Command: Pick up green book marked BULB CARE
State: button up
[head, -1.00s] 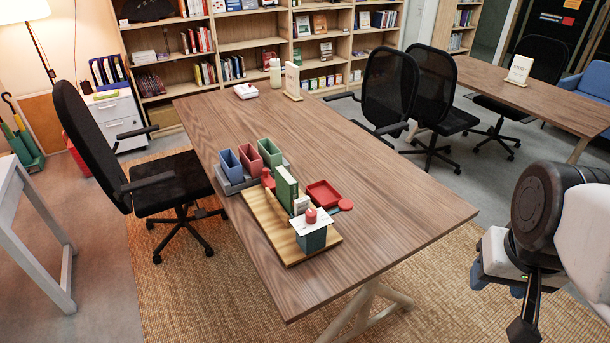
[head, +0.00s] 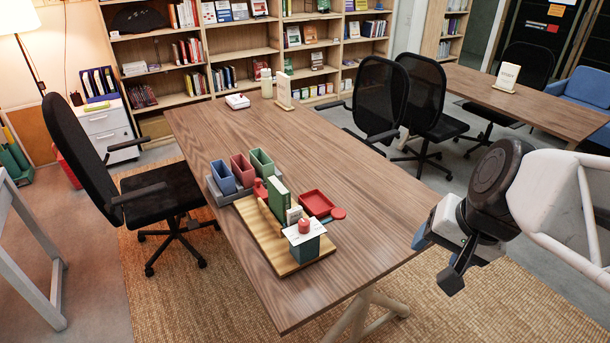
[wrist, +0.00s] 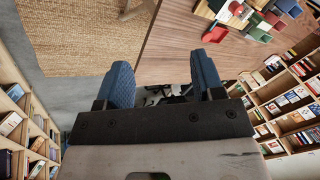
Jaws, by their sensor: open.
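The green book (head: 278,197) stands upright on a light wooden board (head: 258,234) on the brown table. Its lettering is too small to read. A white block and a dark green box with a white top and a red piece (head: 304,238) stand in front of it. A red figure stands close to its left. My gripper (head: 436,258) is beyond the table's right edge, well apart from the book. In the wrist view my gripper (wrist: 165,82) shows two blue padded fingers spread wide with nothing between them.
Blue, red and green bins (head: 242,170) sit in a grey tray behind the board. A red tray (head: 316,203) and a red disc lie right of the book. The table's right half (head: 370,215) is clear. Black chairs (head: 380,95) stand behind the table.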

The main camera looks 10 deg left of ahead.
jog(key=w+a+f+m+t+y, duration=0.25)
jog(key=w+a+m+y, duration=0.65)
jog(key=w+a, duration=1.05)
jog(key=w+a+f+m+t+h, duration=0.1)
jog(key=w+a+f+m+t, duration=0.2)
jog(key=w+a+f+m, duration=0.4)
jog(key=m+h, duration=0.1)
jog(key=m, duration=0.7)
send_near(280, 186)
jog(key=shift+w+a+r+t, duration=0.1)
jog(key=shift+w+a+t, duration=0.1)
jog(key=shift+a+t, duration=0.25)
jog(key=shift+w+a+f+m+h, duration=0.1)
jog(key=shift+a+f+m+h, duration=0.2)
jog(key=shift+f, duration=0.3)
jog(key=shift+x, duration=1.3)
jog(key=shift+x, duration=2.6)
